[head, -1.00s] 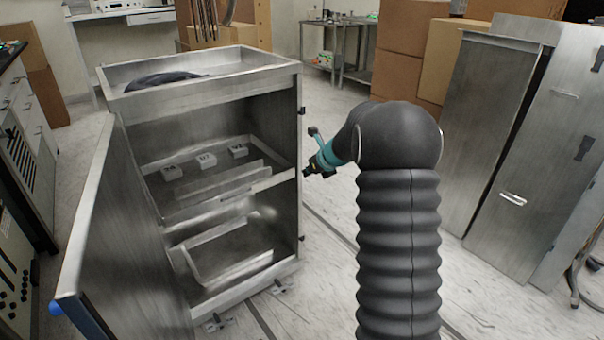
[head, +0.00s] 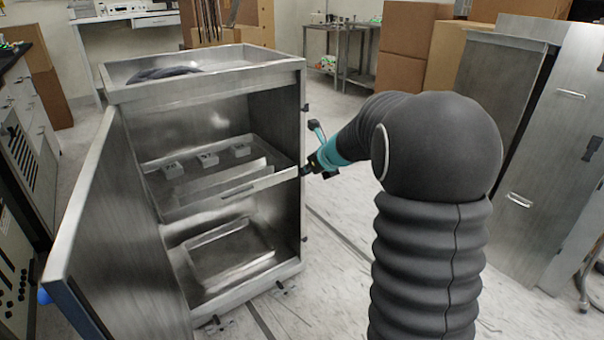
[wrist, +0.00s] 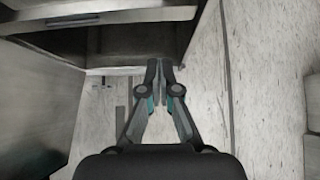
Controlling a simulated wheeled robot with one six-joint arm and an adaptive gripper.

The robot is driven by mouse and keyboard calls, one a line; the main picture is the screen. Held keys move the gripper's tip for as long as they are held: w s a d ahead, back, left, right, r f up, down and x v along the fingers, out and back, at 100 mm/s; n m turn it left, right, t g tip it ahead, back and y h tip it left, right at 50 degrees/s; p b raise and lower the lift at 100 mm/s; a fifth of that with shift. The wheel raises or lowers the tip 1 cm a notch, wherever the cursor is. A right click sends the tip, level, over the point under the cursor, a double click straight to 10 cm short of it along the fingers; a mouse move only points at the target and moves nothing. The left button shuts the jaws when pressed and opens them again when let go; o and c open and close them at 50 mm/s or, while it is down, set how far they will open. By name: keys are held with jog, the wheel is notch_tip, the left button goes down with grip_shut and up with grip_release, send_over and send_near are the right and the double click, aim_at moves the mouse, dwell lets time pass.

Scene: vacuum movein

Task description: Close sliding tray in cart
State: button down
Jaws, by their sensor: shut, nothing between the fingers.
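The metal cart (head: 294,120) stands at left with its front open. Its sliding tray (head: 240,190) is at mid height, with a slotted front lip close to the cart's front opening; I cannot tell how far it is pulled out. Several small pale blocks (head: 207,159) lie in it. My gripper (head: 306,171) is by the right end of the tray's front; contact cannot be told. In the wrist view the tray's front (wrist: 60,38) crosses the top, and my gripper (wrist: 160,68) is shut and empty near the cart's right side.
The cart's door (head: 95,240) is swung open toward the left front. A lower tray (head: 230,255) lies in the bottom compartment. Metal cabinets (head: 500,130) stand at right, with cardboard boxes (head: 405,75) behind. Bare floor lies right of the cart.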

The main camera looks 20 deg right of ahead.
aim_at(282, 174)
jog(key=x, duration=0.3)
jog(key=r+x, duration=0.1)
jog(key=x, duration=0.3)
jog(key=w+x, duration=0.1)
jog(key=x, duration=0.2)
jog(key=shift+w+a+f, duration=0.1)
jog(key=shift+w+a, duration=0.4)
jog(key=shift+w, duration=0.5)
